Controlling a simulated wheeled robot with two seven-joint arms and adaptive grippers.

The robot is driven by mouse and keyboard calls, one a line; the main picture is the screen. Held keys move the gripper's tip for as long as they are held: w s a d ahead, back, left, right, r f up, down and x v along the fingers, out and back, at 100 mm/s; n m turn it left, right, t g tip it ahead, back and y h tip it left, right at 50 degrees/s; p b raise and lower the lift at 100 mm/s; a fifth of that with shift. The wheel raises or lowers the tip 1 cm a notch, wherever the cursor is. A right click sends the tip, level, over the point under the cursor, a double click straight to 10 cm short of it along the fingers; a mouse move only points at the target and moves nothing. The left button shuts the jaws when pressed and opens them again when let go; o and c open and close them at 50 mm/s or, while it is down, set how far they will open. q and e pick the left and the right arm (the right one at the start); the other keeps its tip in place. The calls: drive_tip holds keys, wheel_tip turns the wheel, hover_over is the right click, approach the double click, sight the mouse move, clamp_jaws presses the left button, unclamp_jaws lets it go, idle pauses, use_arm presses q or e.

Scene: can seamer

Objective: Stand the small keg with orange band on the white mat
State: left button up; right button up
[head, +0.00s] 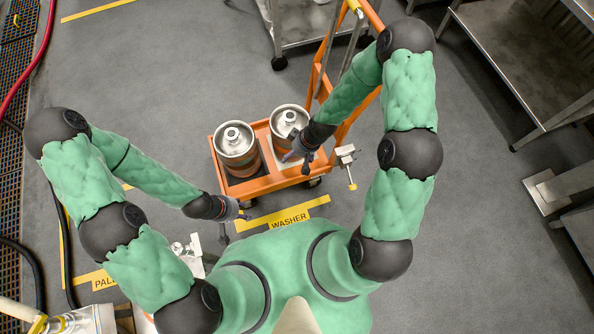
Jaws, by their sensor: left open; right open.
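Two small steel kegs stand upright on an orange cart. The left keg (237,147) shows an orange-brown band on its side and stands on a dark mat (241,181). The right keg (288,119) stands over a pale patch that looks like the white mat (287,164); its side is partly hidden by my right gripper, and its band colour is hard to tell. My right gripper (296,157) is open at the near right side of the right keg; I cannot tell whether they touch. My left gripper (243,216) is open and empty, in front of the cart's near left corner.
The orange cart (262,185) has a raised handle frame (325,80) at its far right. A yellow washer floor label (288,218) lies in front. Steel tables (535,60) stand at the right and another at the top. A red hose (38,65) runs at far left.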

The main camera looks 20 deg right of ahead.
drive_tip(key=s+a+m, duration=0.2)
drive_tip(key=s, duration=0.5)
drive_tip(key=s+a+f+m+g, duration=0.1)
drive_tip(key=s+a+m, duration=0.1)
drive_tip(key=s, duration=0.5)
drive_tip(key=shift+f+m, duration=0.15)
drive_tip(key=shift+m, duration=0.55)
